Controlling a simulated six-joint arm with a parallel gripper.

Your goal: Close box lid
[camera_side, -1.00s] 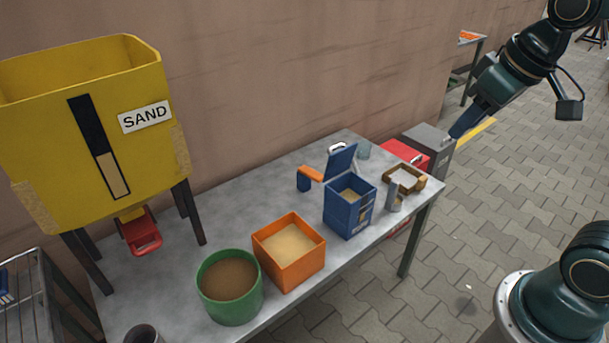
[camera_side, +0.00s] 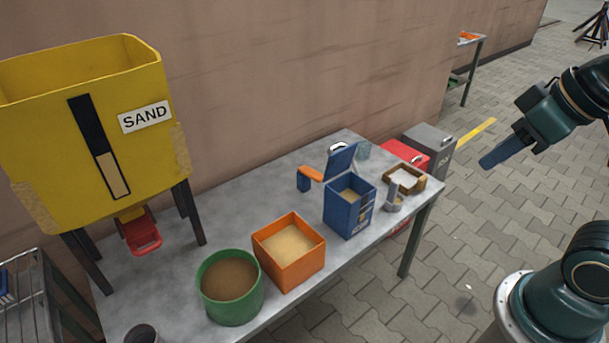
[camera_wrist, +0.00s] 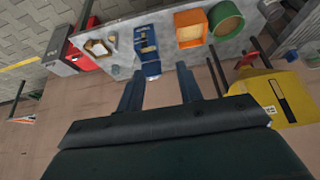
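The blue box (camera_side: 346,217) stands on the grey table with sand showing inside. Its blue lid (camera_side: 341,162) is raised at the back, with a pale handle on its top edge. The box also shows in the wrist view (camera_wrist: 148,50), just beyond my fingers. My gripper (camera_side: 486,162) is in the air to the right of the table, well clear of the box. In the wrist view my gripper (camera_wrist: 158,82) has its two fingers spread apart with nothing between them.
An orange bin (camera_side: 290,266) of sand and a green tub (camera_side: 231,306) stand left of the box. An orange-and-blue tool (camera_side: 307,177) lies behind it; a wooden tray (camera_side: 416,188) and a small grey cylinder (camera_side: 394,200) stand right. The yellow sand hopper (camera_side: 60,180) is far left.

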